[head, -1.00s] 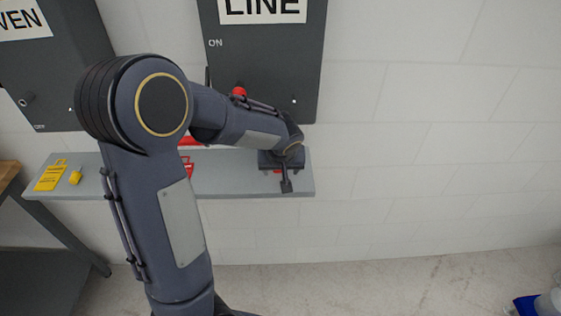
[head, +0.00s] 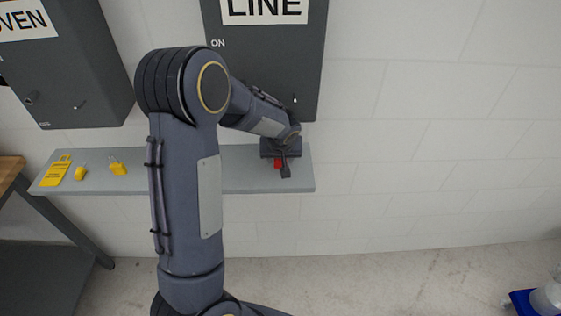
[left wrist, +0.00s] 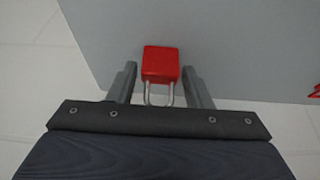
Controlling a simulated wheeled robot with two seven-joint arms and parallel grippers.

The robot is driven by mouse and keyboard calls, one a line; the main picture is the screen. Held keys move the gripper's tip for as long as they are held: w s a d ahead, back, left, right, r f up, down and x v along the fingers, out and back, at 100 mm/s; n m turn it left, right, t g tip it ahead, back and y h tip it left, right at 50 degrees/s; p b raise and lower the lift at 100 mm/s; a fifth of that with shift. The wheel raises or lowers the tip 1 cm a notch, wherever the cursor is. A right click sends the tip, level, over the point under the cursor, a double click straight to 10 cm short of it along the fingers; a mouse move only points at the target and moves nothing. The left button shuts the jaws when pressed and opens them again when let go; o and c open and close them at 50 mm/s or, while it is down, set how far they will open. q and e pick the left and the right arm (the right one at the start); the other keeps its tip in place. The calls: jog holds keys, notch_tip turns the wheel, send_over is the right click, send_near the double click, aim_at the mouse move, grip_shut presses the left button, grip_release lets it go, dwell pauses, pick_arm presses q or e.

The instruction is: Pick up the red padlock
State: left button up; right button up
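The red padlock (head: 278,163) lies near the right end of the grey shelf (head: 240,184), partly hidden by my left gripper (head: 282,168) in the head view. In the left wrist view the red padlock (left wrist: 160,64) has its body between the two fingertips of my left gripper (left wrist: 159,72), with its metal shackle pointing towards the palm. The fingers are open, one on each side of the padlock. A narrow gap shows on the left; on the right the gap is very small. My right gripper is in neither view.
A yellow tag (head: 56,171) and yellow padlocks (head: 117,168) lie on the shelf's left part. Dark grey boxes (head: 268,70) hang on the wall above. A red item (left wrist: 315,91) shows at the wrist view's right edge. My arm hides the shelf's middle.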

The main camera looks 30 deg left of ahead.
pick_arm(q)
jog(key=c, duration=0.8)
jog(key=shift+o, duration=0.2)
jog(key=shift+r+b, duration=0.15)
jog(key=shift+b, duration=0.4)
jog(key=s+d+b, duration=0.3)
jog(key=s+d, duration=0.1)
jog(key=s, duration=0.3)
jog(key=s+d+b, duration=0.3)
jog(key=s+d, duration=0.2)
jog(key=s, duration=0.3)
jog(key=shift+s+d+r, duration=0.15)
jog(key=shift+s+d, duration=0.05)
jog(key=shift+d, duration=0.05)
